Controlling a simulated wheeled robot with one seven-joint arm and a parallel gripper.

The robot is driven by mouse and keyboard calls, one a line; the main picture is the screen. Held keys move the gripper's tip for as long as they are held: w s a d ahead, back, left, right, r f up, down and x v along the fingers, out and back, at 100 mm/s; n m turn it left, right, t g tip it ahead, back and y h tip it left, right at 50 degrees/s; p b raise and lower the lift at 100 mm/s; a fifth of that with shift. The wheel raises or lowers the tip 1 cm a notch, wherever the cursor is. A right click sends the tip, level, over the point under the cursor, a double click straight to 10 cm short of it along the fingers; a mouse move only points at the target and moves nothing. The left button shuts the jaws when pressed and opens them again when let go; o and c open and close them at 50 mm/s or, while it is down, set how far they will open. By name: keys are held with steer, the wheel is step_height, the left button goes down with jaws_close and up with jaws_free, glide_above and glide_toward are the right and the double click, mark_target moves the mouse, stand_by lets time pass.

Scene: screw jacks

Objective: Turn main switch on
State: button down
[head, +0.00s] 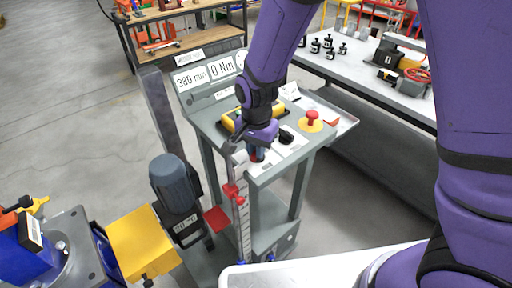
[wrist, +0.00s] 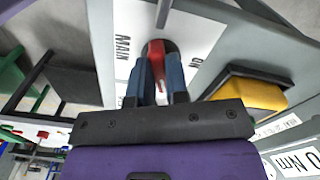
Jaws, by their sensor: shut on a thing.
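The main switch has a red handle (wrist: 155,56) on a white plate marked MAIN (wrist: 124,48) in the wrist view. My gripper (wrist: 158,82) is shut on the red handle, with one blue-grey finger on each side of it. In the head view my gripper (head: 257,154) reaches down to the front left part of the console top (head: 265,172), and it hides most of the switch there. The handle's exact on or off position cannot be told.
A red mushroom button on a yellow base (head: 311,119) and a black knob (head: 286,136) are right of my gripper. A yellow-framed part (head: 233,122) is just behind it. Display panels (head: 222,68) stand at the back. A grey motor (head: 170,178) stands left of the console.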

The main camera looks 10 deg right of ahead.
steer(key=n, duration=0.6)
steer(key=shift+d+n, duration=0.1)
steer(key=shift+n, duration=0.2)
steer(key=n, duration=0.6)
steer(key=shift+d, duration=0.1)
steer(key=shift+n, duration=0.4)
steer(key=c, duration=1.1)
jaws_free()
steer(key=shift+r, duration=0.1)
step_height(320, 180, up, 11)
steer(key=shift+f, duration=0.15)
